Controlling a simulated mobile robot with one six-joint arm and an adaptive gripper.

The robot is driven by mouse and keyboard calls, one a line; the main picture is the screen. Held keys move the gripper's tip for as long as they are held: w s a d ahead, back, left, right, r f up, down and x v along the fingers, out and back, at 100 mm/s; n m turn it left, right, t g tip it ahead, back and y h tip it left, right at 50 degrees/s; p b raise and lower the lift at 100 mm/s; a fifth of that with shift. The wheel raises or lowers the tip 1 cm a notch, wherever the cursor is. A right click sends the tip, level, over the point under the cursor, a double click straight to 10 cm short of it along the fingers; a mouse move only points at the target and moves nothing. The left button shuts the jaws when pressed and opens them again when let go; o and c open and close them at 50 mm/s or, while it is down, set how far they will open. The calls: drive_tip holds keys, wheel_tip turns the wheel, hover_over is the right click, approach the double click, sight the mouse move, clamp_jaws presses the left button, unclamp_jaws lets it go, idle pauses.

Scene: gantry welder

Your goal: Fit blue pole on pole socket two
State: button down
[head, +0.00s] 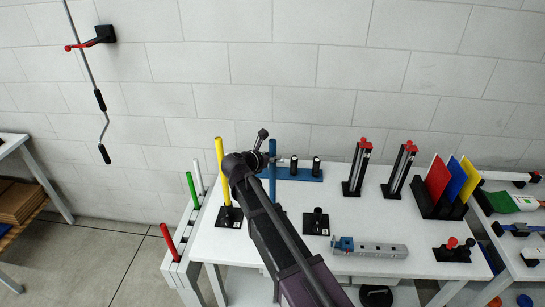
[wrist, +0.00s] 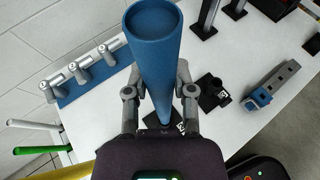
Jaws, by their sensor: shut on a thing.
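The blue pole (head: 272,166) is upright in my gripper (head: 265,158), above or on the white table. In the wrist view the pole (wrist: 155,55) stands between both fingers (wrist: 160,95), which are shut on it. A black socket base with a label (wrist: 181,127) shows just beside the pole's lower part; the lower end is hidden, so I cannot tell if it is seated. My arm hides that spot in the head view. An empty black socket (head: 318,222) stands to the right; it also shows in the wrist view (wrist: 212,90). The yellow pole (head: 223,178) stands in a left socket (head: 229,217).
A blue rack with upright pegs (head: 300,174) lies behind the pole. A grey bar with a blue block (head: 370,249) lies front right. Two red-topped clamps (head: 357,168) and a black holder with coloured plates (head: 438,205) stand further right. Green, white and red poles (head: 191,188) stand left.

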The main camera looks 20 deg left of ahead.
drive_tip(key=shift+c, duration=1.9)
unclamp_jaws()
drive_tip(key=shift+f, duration=0.1)
